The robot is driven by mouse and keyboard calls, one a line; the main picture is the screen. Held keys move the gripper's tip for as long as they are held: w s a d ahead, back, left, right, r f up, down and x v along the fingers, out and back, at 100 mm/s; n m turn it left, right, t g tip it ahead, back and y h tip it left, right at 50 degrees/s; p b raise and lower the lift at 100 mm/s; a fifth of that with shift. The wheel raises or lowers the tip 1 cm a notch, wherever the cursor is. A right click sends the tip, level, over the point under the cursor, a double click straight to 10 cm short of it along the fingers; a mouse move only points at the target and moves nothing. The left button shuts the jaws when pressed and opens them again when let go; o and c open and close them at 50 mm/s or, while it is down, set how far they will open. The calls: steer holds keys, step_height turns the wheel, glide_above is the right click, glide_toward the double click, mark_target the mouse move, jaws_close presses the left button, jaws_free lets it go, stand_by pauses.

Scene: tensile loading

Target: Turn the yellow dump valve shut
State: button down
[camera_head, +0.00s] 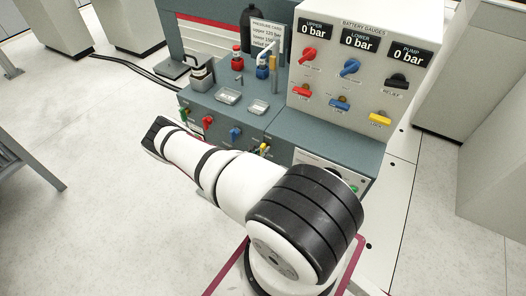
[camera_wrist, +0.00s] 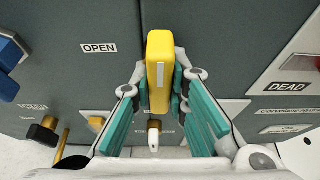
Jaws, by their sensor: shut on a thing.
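The yellow valve handle (camera_wrist: 160,62) stands upright in the picture, in the middle of the wrist view, with a pale stripe on its face. My gripper (camera_wrist: 161,100) is shut on it, with a teal-padded finger on each side. An OPEN label (camera_wrist: 99,48) is on the grey panel to its left. In the head view a yellow handle (camera_head: 264,148) shows at the bench front, just beyond my arm. My gripper cannot be made out there.
A blue handle (camera_wrist: 10,60) is left of the yellow one. Red (camera_head: 207,122), green (camera_head: 184,115) and blue (camera_head: 235,134) valves line the bench front (camera_head: 285,153). The gauge panel (camera_head: 330,88) reads 0 bar on its displays and carries another yellow handle (camera_head: 379,118).

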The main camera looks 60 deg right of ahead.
steer(key=c, duration=1.6)
jaws_free()
steer(key=shift+o, duration=0.2)
steer(key=shift+a, duration=0.1)
steer(key=v, duration=1.1)
steer(key=shift+a, duration=0.4)
steer(key=shift+r, duration=0.1)
